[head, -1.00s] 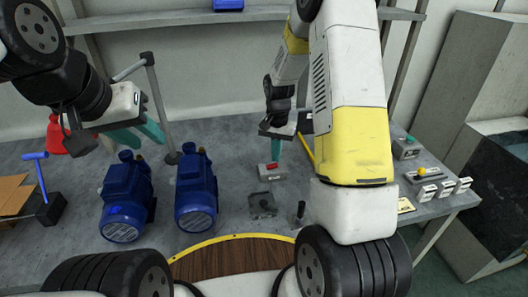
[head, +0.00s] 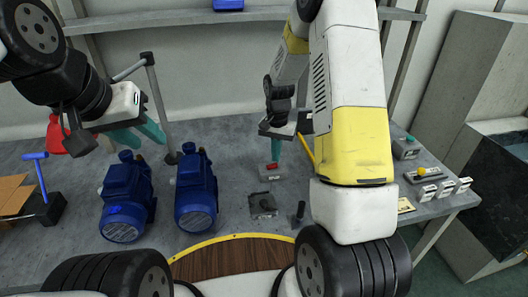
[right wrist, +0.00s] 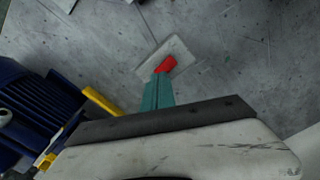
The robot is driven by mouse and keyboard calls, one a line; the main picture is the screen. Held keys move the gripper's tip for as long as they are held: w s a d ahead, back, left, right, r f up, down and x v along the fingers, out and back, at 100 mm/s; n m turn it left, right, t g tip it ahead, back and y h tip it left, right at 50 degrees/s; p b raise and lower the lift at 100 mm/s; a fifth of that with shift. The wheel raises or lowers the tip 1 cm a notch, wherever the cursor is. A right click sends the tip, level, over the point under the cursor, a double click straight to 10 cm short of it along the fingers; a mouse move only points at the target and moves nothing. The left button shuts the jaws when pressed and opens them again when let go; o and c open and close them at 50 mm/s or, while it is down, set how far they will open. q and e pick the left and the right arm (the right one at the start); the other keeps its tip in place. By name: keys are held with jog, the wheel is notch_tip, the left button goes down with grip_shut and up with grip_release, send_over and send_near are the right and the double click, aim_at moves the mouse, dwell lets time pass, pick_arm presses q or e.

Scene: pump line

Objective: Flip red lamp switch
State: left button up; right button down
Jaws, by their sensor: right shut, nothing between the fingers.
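The red lamp switch (head: 270,174) is a small grey box with a red part on top, on the grey table. In the right wrist view its red part (right wrist: 166,65) sticks up from a pale plate. My right gripper (head: 276,159) points down with its teal fingers shut and empty. Its tips (right wrist: 158,80) are right at the red part in the right wrist view; I cannot tell whether they touch. My left gripper (head: 140,135) hangs above the table at the left, its two teal fingers apart and empty.
Two blue motors (head: 125,200) (head: 196,190) stand left of the switch. A dark grey block (head: 262,205) lies in front of it. A box with a green button (head: 405,148) and one with a yellow knob (head: 421,172) stand at the right. A grey post (head: 158,105) stands behind the motors.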

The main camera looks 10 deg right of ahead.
jog(key=shift+f, duration=0.95)
dwell(0.4)
jog(key=shift+r, duration=3.5)
jog(key=shift+r, duration=0.1)
notch_tip(320, 180, up, 9)
jog(key=n+t, duration=0.1)
jog(key=t, duration=0.1)
send_over(276, 164)
jog(key=s, duration=0.4)
jog(key=s+a+r+n+t+y, duration=0.1)
jog(key=s+r+n+t, duration=0.1)
jog(key=s+r, duration=0.4)
jog(key=s+a+r+n+t+y, duration=0.1)
jog(key=s+r, duration=0.6)
jog(key=s, duration=0.7)
jog(key=shift+s+a+n+t, duration=0.2)
jog(key=shift+n+t, duration=0.4)
jog(key=shift+n, duration=0.5)
